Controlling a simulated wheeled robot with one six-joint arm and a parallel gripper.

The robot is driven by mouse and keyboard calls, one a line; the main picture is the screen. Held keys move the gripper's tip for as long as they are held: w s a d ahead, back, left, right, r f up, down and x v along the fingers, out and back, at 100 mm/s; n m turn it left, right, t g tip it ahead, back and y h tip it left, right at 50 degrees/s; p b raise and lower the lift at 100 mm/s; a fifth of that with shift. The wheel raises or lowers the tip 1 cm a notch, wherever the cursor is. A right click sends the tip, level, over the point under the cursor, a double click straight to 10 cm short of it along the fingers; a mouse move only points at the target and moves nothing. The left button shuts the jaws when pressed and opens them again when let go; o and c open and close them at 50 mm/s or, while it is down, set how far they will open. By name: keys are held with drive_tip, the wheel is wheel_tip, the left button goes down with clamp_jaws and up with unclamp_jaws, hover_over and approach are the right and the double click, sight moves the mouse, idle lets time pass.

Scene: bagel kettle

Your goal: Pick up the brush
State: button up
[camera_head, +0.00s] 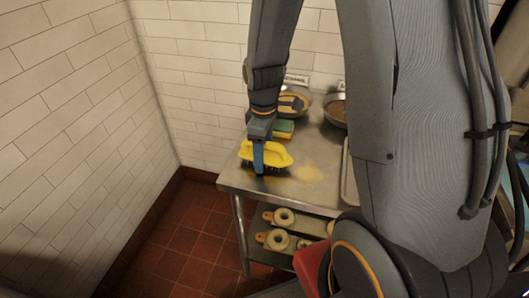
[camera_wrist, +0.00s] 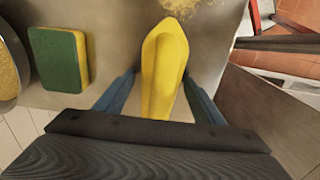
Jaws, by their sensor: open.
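The brush has a yellow handle (camera_head: 268,153) and dark bristles, and it stands on the metal table (camera_head: 228,178) near its front left corner. In the wrist view the brush's yellow handle (camera_wrist: 164,62) lies between the two blue fingers of my gripper (camera_wrist: 163,95). My gripper is open, with a finger on each side of the handle and visible gaps to it. In the head view my gripper (camera_head: 258,158) is over the brush, and one blue finger covers part of it.
A green and yellow sponge (camera_head: 284,128) lies just behind the brush; it also shows in the wrist view (camera_wrist: 58,60). Metal bowls (camera_head: 336,113) stand farther back. Yellow crumbs (camera_head: 306,173) lie right of the brush. A lower shelf holds bagels (camera_head: 284,216). A tiled wall (camera_head: 70,130) stands left.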

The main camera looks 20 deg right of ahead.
drive_tip(key=shift+f, duration=0.25)
drive_tip(key=shift+c, duration=0.5)
drive_tip(key=c, duration=1.1)
drive_tip(key=shift+r, duration=0.2)
wheel_tip(320, 180, up, 10)
drive_tip(key=shift+f+b, duration=0.15)
drive_tip(key=shift+b, duration=0.75)
